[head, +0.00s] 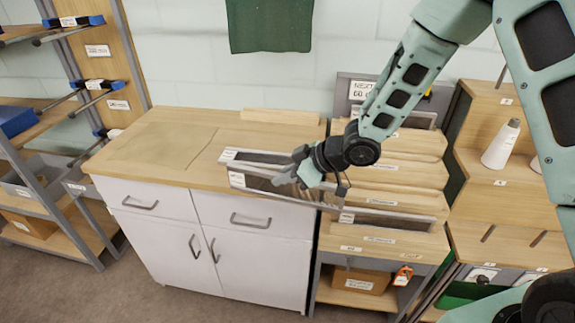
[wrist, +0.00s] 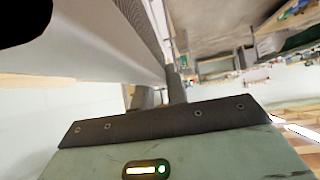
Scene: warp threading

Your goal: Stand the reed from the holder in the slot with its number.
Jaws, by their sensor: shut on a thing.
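My gripper (head: 308,170) is shut on a reed (head: 262,184), a long flat frame with pale bars and a dark toothed middle. The reed is held in the air above the worktop's right end and the left side of the slotted rack (head: 400,174). Its left end carries a white label, and my fingers hide part of it. In the wrist view, the reed's smooth pale bar and fine teeth (wrist: 145,22) fill the upper left, beside my fingers (wrist: 160,92). Another reed (head: 385,216) stands in a front slot of the rack. Slot labels are too small to read.
A sign (head: 362,90) reading what looks like "NEXT 60" stands behind the rack. The wooden worktop (head: 160,145) is mostly clear. Stepped shelves with a white cone (head: 501,145) stand close on the right. A storage rack (head: 50,150) stands at the left.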

